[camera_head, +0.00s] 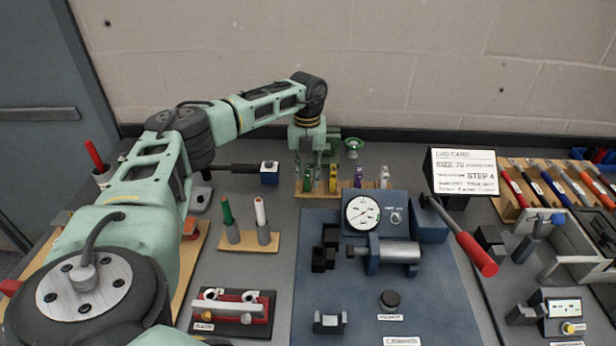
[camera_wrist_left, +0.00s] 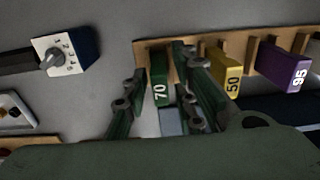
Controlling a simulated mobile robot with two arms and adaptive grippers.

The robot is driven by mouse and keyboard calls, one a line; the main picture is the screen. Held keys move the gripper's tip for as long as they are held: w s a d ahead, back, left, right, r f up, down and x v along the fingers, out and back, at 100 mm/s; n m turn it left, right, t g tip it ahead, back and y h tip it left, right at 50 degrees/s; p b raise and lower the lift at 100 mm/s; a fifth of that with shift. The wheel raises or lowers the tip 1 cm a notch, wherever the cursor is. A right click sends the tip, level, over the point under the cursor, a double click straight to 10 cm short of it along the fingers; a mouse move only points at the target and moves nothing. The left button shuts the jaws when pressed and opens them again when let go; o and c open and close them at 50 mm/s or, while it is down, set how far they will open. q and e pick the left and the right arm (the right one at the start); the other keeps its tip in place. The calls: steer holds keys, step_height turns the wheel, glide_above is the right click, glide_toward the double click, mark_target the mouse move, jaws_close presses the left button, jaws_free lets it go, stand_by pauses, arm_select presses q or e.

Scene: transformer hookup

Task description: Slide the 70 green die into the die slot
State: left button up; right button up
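The green die marked 70 (camera_wrist_left: 160,90) stands in the wooden rack, at its left end in the left wrist view. In the head view the green die (camera_head: 307,184) is partly hidden by my gripper. My left gripper (camera_head: 309,165) points down over it. In the left wrist view the fingers of my left gripper (camera_wrist_left: 163,75) are apart, one on each side of the die. A gap shows on the right; contact on the left is unclear. The press with a round dial (camera_head: 362,213) stands on the blue mat; I cannot make out which opening is the die slot. My right gripper is out of view.
The wooden rack (camera_head: 345,191) also holds a yellow die 50 (camera_wrist_left: 229,76), a purple die 95 (camera_wrist_left: 285,70) and a grey die (camera_head: 384,176). A blue-and-white knob box (camera_head: 269,173) is left of the rack. A red-handled lever (camera_head: 470,245) sticks out right of the press.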

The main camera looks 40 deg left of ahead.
mark_target(307, 168)
arm_select(q)
jaws_close()
steer(key=shift+r, duration=0.1)
step_height(307, 168, up, 5)
steer(key=p, duration=0.4)
steer(key=shift+p, duration=0.3)
